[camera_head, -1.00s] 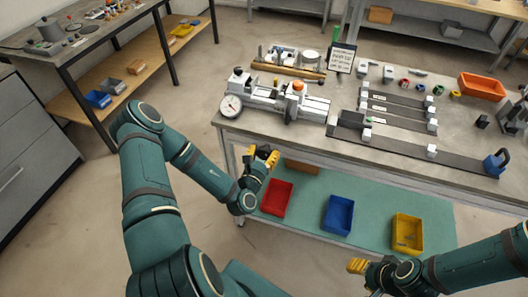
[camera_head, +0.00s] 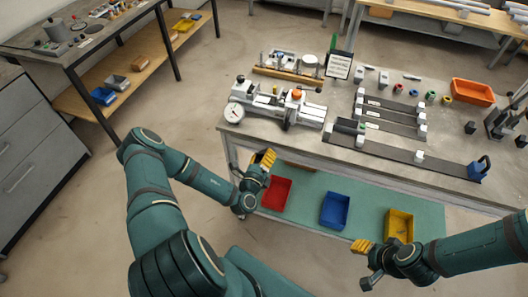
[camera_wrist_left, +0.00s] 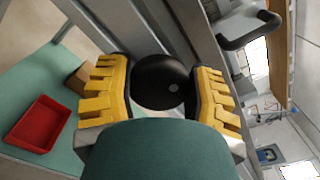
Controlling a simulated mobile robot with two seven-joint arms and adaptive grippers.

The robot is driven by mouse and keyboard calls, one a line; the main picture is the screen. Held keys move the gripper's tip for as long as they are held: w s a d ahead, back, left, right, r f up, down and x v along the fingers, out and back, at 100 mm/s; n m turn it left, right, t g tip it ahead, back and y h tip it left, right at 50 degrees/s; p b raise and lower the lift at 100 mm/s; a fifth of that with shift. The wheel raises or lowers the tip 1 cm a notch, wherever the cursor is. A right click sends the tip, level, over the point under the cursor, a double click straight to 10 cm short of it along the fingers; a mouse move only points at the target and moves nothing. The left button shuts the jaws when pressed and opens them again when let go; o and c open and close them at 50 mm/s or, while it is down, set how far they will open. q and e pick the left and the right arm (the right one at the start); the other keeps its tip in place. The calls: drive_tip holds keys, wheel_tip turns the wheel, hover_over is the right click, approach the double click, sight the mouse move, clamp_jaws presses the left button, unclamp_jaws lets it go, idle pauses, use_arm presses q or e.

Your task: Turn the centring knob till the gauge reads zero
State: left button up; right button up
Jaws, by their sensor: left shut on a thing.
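A white jig (camera_head: 262,98) stands at the left end of the grey bench, with a round dial gauge (camera_head: 235,113) at its near left. The dial's reading is too small to make out. My left gripper (camera_head: 263,160) is at the bench's front edge, below the jig. In the left wrist view its yellow fingers are shut on a round black knob (camera_wrist_left: 161,82), one on each side. The head view does not show the knob clearly at the fingers. My right gripper (camera_head: 365,262) is in front of the bench, apart from everything; its fingers are unclear.
The bench (camera_head: 465,150) also carries dark rails with white blocks, a sign card (camera_head: 339,66) and an orange bin (camera_head: 472,92). Below, a green shelf holds red (camera_head: 276,193), blue (camera_head: 335,210) and yellow (camera_head: 399,225) trays. Open floor lies at the left.

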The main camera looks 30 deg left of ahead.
use_arm(q)
drive_tip(key=n+p, duration=0.1)
drive_tip(key=n, duration=0.2)
drive_tip(key=shift+a, duration=0.1)
drive_tip(key=n+p, duration=0.1)
drive_tip(key=n, duration=0.1)
drive_tip(key=shift+n, duration=0.4)
drive_tip(key=n, duration=0.4)
drive_tip(key=shift+f+n, duration=0.15)
drive_tip(key=shift+n, duration=0.15)
drive_tip(key=shift+w, duration=0.1)
drive_tip(key=o, duration=1.2)
drive_tip(key=shift+f, duration=0.1)
drive_tip(key=v, duration=1.2)
